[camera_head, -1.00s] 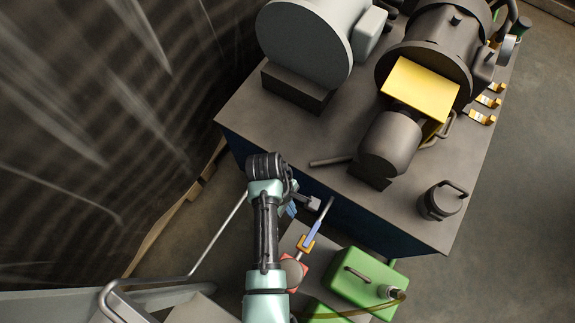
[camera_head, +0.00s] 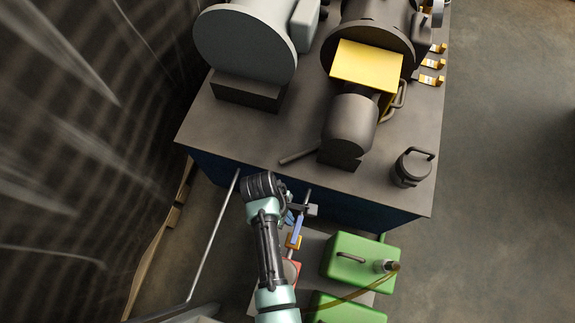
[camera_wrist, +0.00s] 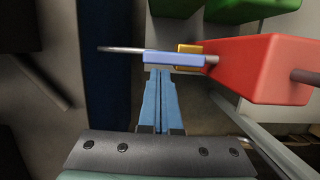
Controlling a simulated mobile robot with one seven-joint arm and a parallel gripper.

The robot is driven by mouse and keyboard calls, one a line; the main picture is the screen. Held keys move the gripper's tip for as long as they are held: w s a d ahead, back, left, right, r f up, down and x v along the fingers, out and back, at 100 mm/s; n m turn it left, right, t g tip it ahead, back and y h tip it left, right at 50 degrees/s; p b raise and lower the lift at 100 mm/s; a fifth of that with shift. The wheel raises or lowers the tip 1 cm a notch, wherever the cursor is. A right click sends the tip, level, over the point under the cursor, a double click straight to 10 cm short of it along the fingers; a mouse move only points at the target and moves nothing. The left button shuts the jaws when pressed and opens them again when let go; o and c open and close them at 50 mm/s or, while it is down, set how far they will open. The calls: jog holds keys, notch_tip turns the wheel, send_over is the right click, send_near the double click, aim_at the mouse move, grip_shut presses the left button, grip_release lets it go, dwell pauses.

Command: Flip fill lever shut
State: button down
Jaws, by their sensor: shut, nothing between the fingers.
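The lever has a blue sleeve (camera_head: 297,231) and a thin grey rod. It rises from a small orange block (camera_head: 293,242) beside a red part (camera_head: 291,272) in the head view. In the wrist view the blue sleeve (camera_wrist: 174,60) lies across the picture just beyond my fingertips, with its rod pointing left. My gripper (camera_wrist: 158,72) is shut with its light blue fingers together and nothing between them. The tips appear close against the sleeve; I cannot tell whether they touch. In the head view my gripper (camera_head: 290,216) is partly hidden by my arm.
A red box (camera_wrist: 262,68) with a grey rod stands right of the lever. Green canisters (camera_head: 362,262) with a hose stand nearby. A dark blue bench (camera_head: 240,135) carries a motor (camera_head: 350,122) and a black lidded pot (camera_head: 411,168). Open floor (camera_head: 500,200) lies to the right.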

jog(key=shift+w+d+m+p, duration=0.15)
jog(key=shift+d+m+p, duration=0.25)
jog(key=shift+m, duration=0.5)
jog(key=s+d+m+g+y+p, duration=0.1)
jog(key=s+d+m+y+p, duration=0.2)
jog(key=m, duration=1.2)
jog(key=d+p, duration=0.2)
jog(key=p, duration=0.1)
jog(key=shift+s+d+g, duration=0.25)
jog(key=shift+s+g, duration=0.15)
jog(key=shift+s, duration=0.15)
